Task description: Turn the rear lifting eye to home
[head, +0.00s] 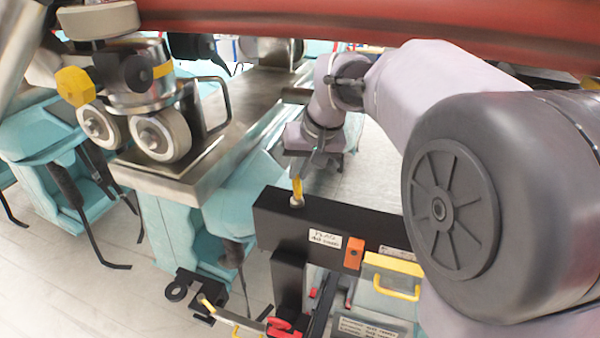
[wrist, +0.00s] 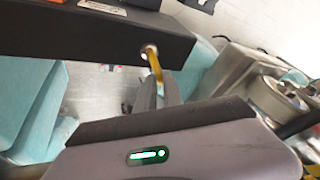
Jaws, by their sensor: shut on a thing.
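The yellow lifting eye (head: 297,188) stands on a pale round base at the left end of the black beam (head: 275,215) in the head view. It also shows in the wrist view (wrist: 153,64), rising from a round fitting on the beam's side. My gripper (head: 298,174) is above it, with its jaws shut on its upper part. In the wrist view my gripper's dark fingers (wrist: 156,88) meet the yellow piece and hide its end. I cannot tell the eye's exact turn angle or see a home mark.
A yellow handle (head: 398,290) and an orange block (head: 354,253) sit to the right on the beam's assembly. Teal seats and a wheel carriage (head: 160,135) stand to the left. A red rail (head: 350,20) crosses overhead. Pale floor shows below.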

